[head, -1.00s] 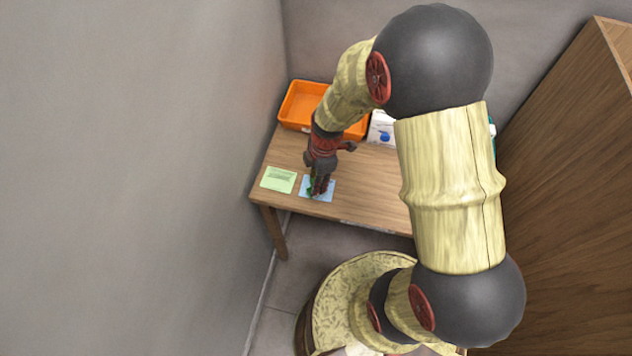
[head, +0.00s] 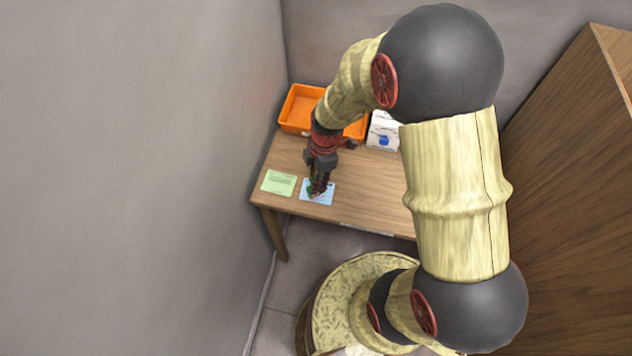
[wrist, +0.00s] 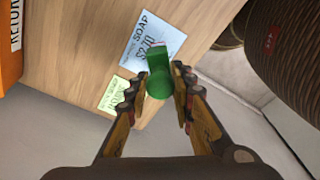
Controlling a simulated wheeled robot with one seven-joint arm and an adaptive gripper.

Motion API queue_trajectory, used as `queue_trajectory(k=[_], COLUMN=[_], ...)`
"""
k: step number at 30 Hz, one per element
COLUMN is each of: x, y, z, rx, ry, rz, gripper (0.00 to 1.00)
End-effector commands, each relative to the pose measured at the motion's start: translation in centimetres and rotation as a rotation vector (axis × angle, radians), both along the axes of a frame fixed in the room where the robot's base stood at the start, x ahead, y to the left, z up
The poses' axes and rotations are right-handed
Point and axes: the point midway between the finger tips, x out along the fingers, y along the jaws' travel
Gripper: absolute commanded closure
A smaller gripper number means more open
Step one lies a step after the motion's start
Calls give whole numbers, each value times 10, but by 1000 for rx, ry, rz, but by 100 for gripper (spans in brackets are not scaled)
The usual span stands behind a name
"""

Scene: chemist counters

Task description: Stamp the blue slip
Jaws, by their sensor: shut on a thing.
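The blue slip (head: 326,198) lies flat on the wooden table near its front edge. In the wrist view the blue slip (wrist: 150,38) shows printed words, "SOAP" and a price. My gripper (head: 317,188) points down over the slip's left part. In the wrist view my gripper (wrist: 158,92) is shut on a green stamp (wrist: 160,82), whose rounded handle faces the camera. The stamp covers the slip's lower edge there. Its underside is hidden, so I cannot tell whether it touches the slip. I see no clear stamp mark on the slip.
A green slip (head: 278,182) lies left of the blue one. An orange tray (head: 298,108) stands at the back left, with a white box with a blue spot (head: 383,130) to its right. Walls stand left and behind; a tall wooden cabinet (head: 570,190) stands at right.

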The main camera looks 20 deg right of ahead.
Motion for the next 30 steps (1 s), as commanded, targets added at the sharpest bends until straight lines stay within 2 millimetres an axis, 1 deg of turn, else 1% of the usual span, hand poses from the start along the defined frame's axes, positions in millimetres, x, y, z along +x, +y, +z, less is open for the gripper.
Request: queue_trajectory(k=[1, 15, 30], x=[0, 0, 0], y=[0, 0, 0], z=[6, 38, 38], rx=[0, 0, 0], ry=[-1, 0, 0], rz=[0, -1, -1], gripper=[93, 93, 93])
